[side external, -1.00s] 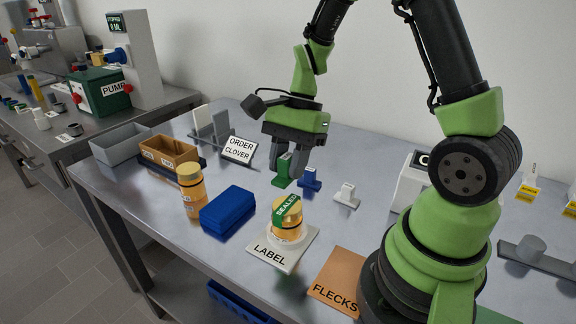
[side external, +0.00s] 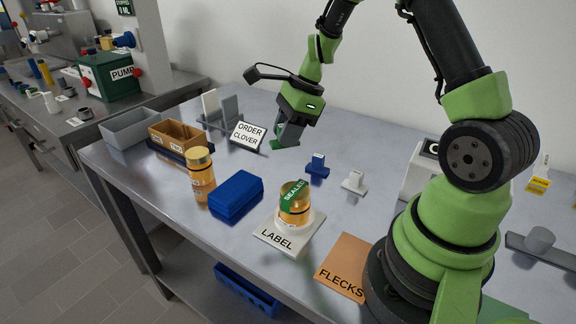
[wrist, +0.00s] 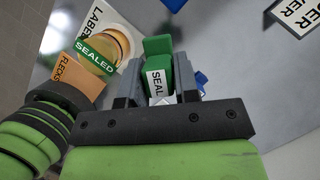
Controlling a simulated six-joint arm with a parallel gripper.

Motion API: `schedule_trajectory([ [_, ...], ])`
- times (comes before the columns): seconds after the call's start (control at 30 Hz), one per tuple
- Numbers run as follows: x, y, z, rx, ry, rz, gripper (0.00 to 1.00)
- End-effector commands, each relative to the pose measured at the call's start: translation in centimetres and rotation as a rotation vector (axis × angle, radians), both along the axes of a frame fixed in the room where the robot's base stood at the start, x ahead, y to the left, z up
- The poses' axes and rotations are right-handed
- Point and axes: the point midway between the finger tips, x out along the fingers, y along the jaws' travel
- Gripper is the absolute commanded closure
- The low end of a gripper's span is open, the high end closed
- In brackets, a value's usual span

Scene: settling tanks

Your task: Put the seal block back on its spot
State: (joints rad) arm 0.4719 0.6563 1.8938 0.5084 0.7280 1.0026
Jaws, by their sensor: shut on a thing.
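The seal block (wrist: 158,76) is green with a white "SEAL" face; it sits between my jaws in the wrist view. My gripper (wrist: 158,84) is shut on it. In the side external view my gripper (side external: 290,134) is tilted, and a small part of the green block (side external: 278,143) shows below it. It is left of and behind a blue block (side external: 317,166) and a white block (side external: 354,182). Whether the block clears the table is hard to tell. The block's spot cannot be made out.
A jar with a green "SEALED" strip (side external: 295,204) stands on the "LABEL" plate (side external: 267,237). An orange "FLECKS" pad (side external: 345,268), blue case (side external: 236,194), amber jar (side external: 201,176) and "ORDER CLOVER" sign (side external: 248,135) stand around. The table behind the small blocks is clear.

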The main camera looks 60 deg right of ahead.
Motion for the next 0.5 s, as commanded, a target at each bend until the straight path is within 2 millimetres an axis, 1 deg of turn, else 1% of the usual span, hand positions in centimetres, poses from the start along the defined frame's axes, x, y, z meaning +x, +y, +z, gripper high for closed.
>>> schedule_trajectory([
  [0.03, 1.2, -1.6, -0.5, 0.0, -0.001, -0.136, 0.95],
  [0.1, 2.6, -3.6, -1.0, -0.002, -0.002, -0.312, 0.95],
  [0.2, 4.2, -5.9, -1.5, -0.002, -0.003, -0.522, 0.95],
  [0.33, 5.4, -8.1, -1.9, -0.001, -0.003, -0.714, 0.95],
  [0.5, 6.2, -9.7, -2.2, -0.001, -0.001, -0.852, 0.95],
])
